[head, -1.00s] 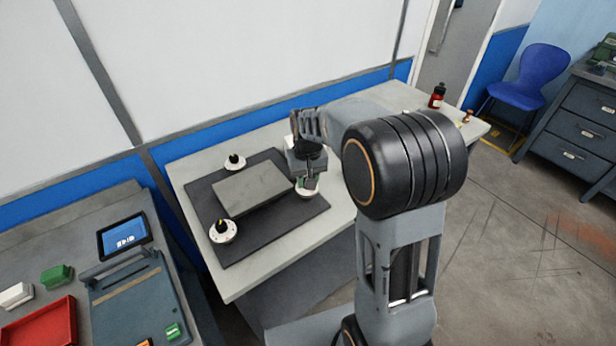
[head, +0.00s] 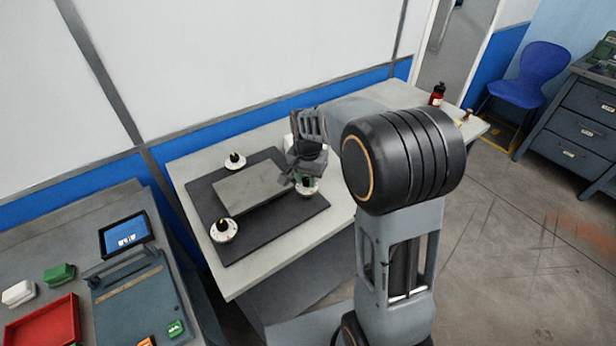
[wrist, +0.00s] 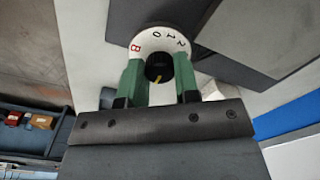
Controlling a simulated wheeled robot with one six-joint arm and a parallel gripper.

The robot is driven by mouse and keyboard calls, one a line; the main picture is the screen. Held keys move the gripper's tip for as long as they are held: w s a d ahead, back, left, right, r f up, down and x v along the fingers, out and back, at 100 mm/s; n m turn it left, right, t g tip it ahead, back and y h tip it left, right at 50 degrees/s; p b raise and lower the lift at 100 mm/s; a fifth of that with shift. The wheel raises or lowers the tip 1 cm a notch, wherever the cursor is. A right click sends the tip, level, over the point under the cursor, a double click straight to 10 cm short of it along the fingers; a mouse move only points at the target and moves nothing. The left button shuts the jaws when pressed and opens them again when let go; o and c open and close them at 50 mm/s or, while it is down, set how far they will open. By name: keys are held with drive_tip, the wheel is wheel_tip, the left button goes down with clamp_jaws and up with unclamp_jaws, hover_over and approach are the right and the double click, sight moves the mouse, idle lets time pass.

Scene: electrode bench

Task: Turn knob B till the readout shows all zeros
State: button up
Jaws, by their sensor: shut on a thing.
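Knob B (wrist: 159,66) is black with a yellow mark, on a white round dial (wrist: 150,40) printed with a red B and the digits 0, 1, 2. My gripper (wrist: 158,72) has its green fingers shut on the knob from both sides. The yellow mark points toward the bottom of the wrist view, away from the visible digits. In the head view the dial (head: 308,189) sits at the right of a dark mat, partly hidden under my gripper (head: 298,179). The readout (head: 125,235) is a blue screen at the left; its digits are too small to read.
A grey block (head: 250,192) lies on the dark mat (head: 275,222), with two other knobs, one at the back (head: 234,160) and one at the front (head: 223,230). A red bottle (head: 437,95) stands at the table's far right. A red tray (head: 45,325) is on the left bench.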

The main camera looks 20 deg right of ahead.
drive_tip(key=shift+w+r, duration=0.1)
idle(0.4)
drive_tip(key=o, duration=0.9)
wheel_tip(320, 180, up, 14)
drive_tip(key=shift+f, duration=0.15)
idle(0.3)
drive_tip(key=n, duration=0.4)
approach(307, 179)
drive_tip(key=s, duration=0.3)
drive_tip(key=shift+s+a+f+n+t+p, duration=0.1)
drive_tip(key=shift+s+f+n+t, duration=0.4)
drive_tip(key=shift+s, duration=1.9)
drive_tip(key=shift+s+d+f+n+t+p, duration=0.15)
drive_tip(key=shift+s+n+t, duration=0.55)
drive_tip(key=shift+s, duration=1.7)
drive_tip(key=shift+s+a+f+n+t+p, duration=0.15)
drive_tip(key=shift+s+f+n+t, duration=0.35)
drive_tip(key=shift+s, duration=1.85)
